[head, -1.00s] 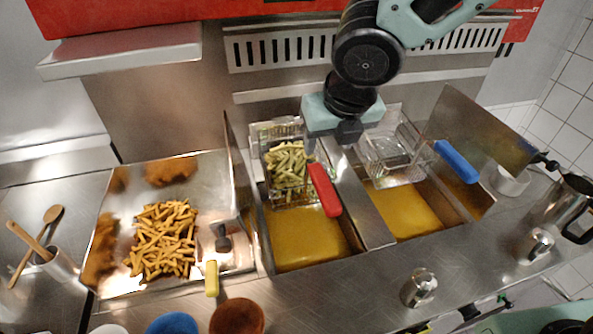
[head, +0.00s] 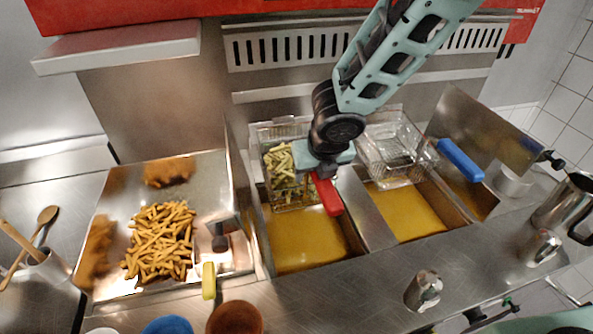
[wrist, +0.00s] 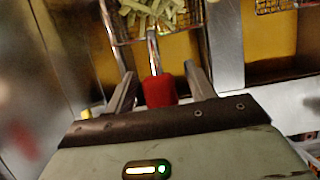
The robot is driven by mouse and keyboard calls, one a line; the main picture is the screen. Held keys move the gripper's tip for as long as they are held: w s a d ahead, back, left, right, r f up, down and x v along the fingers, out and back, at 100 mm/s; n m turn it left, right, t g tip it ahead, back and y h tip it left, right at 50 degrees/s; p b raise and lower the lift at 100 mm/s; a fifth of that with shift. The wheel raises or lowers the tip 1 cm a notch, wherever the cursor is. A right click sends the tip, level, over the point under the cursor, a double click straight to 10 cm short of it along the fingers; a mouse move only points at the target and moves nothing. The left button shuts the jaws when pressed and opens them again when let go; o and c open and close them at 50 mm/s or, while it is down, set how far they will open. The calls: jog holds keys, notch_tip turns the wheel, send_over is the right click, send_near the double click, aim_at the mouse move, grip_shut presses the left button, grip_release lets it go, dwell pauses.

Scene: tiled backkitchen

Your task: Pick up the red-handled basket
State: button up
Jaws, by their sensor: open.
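The red-handled basket (head: 288,190) is a wire fry basket holding pale fries, sitting over the left oil vat. Its red handle (head: 328,196) points toward the front; in the wrist view the red handle (wrist: 160,91) lies between the two fingers, with a gap visible on each side. My gripper (head: 326,176) is open, over the back part of the handle. The wrist view shows my gripper (wrist: 160,84) with its fingers on either side of the handle. Part of the handle is hidden by my gripper in the head view.
A blue-handled empty basket (head: 392,160) hangs over the right vat. A metal divider (head: 376,214) separates the vats. A tray of cooked fries (head: 225,180) with a yellow-handled scoop is at left. Metal cups and a pitcher (head: 563,205) stand at right.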

jog(key=shift+w+f, duration=0.15)
jog(key=shift+f, duration=0.25)
jog(key=shift+c, duration=0.3)
grip_shut()
jog(key=shift+r, duration=0.1)
